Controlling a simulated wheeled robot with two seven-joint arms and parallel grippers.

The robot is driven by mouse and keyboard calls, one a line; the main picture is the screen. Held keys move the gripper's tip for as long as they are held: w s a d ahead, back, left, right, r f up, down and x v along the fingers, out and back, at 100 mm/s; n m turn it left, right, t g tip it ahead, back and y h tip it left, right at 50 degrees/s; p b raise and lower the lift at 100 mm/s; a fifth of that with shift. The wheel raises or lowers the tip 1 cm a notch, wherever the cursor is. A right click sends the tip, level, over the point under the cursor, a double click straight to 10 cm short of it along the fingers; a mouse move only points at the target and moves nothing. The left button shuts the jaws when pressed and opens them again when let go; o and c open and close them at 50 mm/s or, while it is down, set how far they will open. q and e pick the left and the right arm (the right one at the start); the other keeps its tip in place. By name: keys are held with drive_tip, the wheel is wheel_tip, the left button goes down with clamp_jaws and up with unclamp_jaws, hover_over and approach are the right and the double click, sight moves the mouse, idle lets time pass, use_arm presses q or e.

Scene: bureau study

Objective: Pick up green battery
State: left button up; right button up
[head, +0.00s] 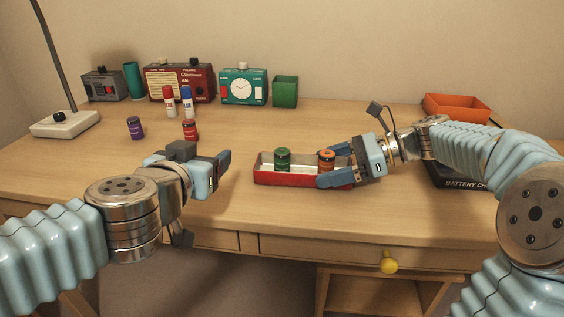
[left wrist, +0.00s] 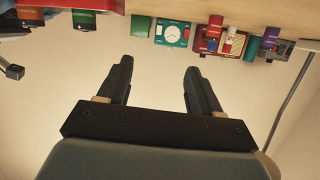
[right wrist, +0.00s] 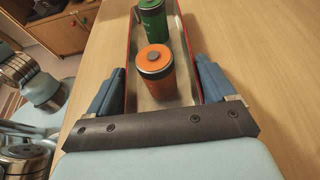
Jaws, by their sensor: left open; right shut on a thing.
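The green battery (head: 282,159) stands upright in a red tray (head: 290,181) on the desk, left of an orange battery (head: 327,160). In the right wrist view the green battery (right wrist: 153,18) is beyond the orange one (right wrist: 154,72). My right gripper (head: 335,166) is shut across the tray's right end, one finger along each long side, with the orange battery between them. My left gripper (head: 222,168) is open and empty, left of the tray and apart from the green battery. The green battery (left wrist: 84,19) also shows at the top left of the left wrist view.
A purple battery (head: 135,128) and a red battery (head: 190,130) stand behind my left gripper. Two glue sticks, a radio (head: 180,82), a clock (head: 243,86) and a green box (head: 285,92) stand at the back. An orange bin (head: 456,106) is at back right. Desk between clock and tray is clear.

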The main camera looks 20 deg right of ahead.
use_arm(q)
drive_tip(key=m+g+h, duration=0.2)
approach(281, 152)
drive_tip(key=x, duration=0.3)
drive_tip(key=shift+d+f, duration=0.2)
drive_tip(key=shift+d, duration=0.05)
drive_tip(key=x, duration=0.6)
drive_tip(key=shift+w+a+r, duration=0.15)
drive_tip(key=shift+w, duration=0.05)
clamp_jaws()
